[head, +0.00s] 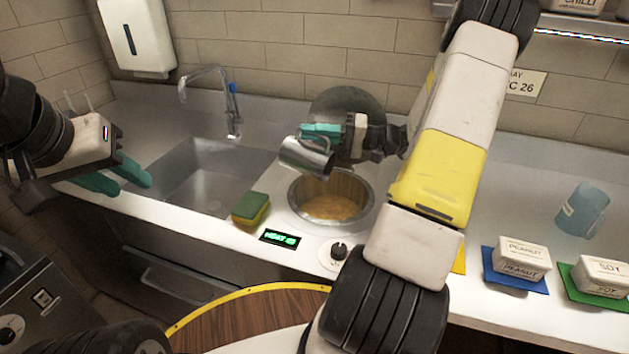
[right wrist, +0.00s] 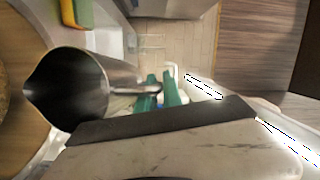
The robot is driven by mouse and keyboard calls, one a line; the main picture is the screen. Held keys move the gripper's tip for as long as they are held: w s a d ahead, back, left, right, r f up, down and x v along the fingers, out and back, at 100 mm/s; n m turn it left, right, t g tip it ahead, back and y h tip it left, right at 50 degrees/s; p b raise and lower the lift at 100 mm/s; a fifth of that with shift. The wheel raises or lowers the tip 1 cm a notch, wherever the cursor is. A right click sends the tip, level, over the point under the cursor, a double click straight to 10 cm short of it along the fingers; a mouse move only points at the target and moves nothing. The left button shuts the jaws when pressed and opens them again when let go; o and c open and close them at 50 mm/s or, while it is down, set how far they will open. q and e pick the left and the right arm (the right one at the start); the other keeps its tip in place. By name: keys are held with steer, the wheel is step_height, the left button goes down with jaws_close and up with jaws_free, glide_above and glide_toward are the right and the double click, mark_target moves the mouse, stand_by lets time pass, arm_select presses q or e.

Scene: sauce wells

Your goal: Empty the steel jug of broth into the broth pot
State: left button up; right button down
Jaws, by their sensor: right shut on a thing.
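The pot is set in the counter and holds brownish-yellow broth (head: 332,207). No stream is clearly visible. My left gripper (head: 122,180) is open and empty by the sink's left front edge.
A sink (head: 205,185) with a tap (head: 230,105) lies left of the pot. A green and yellow sponge (head: 250,208) sits at the counter's front edge, beside a heat display (head: 280,238). A blue cup (head: 582,210) and labelled tubs (head: 522,258) stand at the right.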

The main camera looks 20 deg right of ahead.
steer(key=shift+s+d+r+n+t+y, duration=0.2)
steer(key=shift+s+d+n+y, duration=0.1)
steer(key=shift+s+d+y, duration=0.25)
steer(key=shift+s+d+r+n+t+y, duration=0.1)
steer(key=shift+s+d+n+t+y, duration=0.15)
steer(key=shift+s+d+y, duration=0.25)
steer(key=shift+p, duration=0.3)
stand_by(0.3)
